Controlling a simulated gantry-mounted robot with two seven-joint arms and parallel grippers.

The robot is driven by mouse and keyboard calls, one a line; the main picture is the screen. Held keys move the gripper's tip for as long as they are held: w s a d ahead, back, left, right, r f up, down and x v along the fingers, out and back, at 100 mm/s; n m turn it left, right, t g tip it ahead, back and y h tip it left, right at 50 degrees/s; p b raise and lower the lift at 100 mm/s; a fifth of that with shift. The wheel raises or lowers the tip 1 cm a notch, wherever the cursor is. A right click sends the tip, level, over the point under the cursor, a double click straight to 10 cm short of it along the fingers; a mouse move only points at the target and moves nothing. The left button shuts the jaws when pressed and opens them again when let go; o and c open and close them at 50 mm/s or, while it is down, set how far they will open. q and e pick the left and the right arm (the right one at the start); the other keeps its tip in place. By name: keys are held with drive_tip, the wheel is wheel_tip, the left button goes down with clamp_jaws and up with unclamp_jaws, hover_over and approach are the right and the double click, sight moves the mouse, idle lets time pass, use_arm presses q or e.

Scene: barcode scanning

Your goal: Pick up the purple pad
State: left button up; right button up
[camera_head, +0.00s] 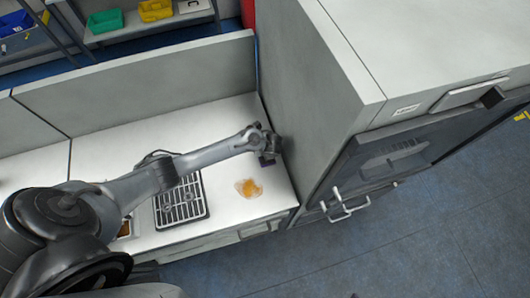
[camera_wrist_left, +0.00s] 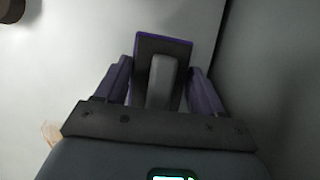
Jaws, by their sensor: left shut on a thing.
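My left gripper (camera_wrist_left: 157,85) is shut on the purple pad (camera_wrist_left: 178,41), which sits between its fingers in the left wrist view. The pad looks dark with a purple edge and has a grey block on its near face. In the head view my left gripper (camera_head: 267,158) is over the right end of the white counter, close to the tall grey cabinet, and the purple pad shows only as a small dark shape there. I cannot tell whether the pad touches the counter. My right gripper is in neither view.
An orange-brown spill (camera_head: 249,188) lies on the counter (camera_head: 228,120). A black grate (camera_head: 181,203) is left of it. The tall grey cabinet (camera_head: 300,100) walls off the right side, and a low panel (camera_head: 150,80) runs along the back.

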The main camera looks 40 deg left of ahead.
use_arm(q)
drive_tip(key=shift+r, duration=0.15)
wheel_tip(320, 180, up, 18)
drive_tip(key=p, duration=0.5)
idle(0.3)
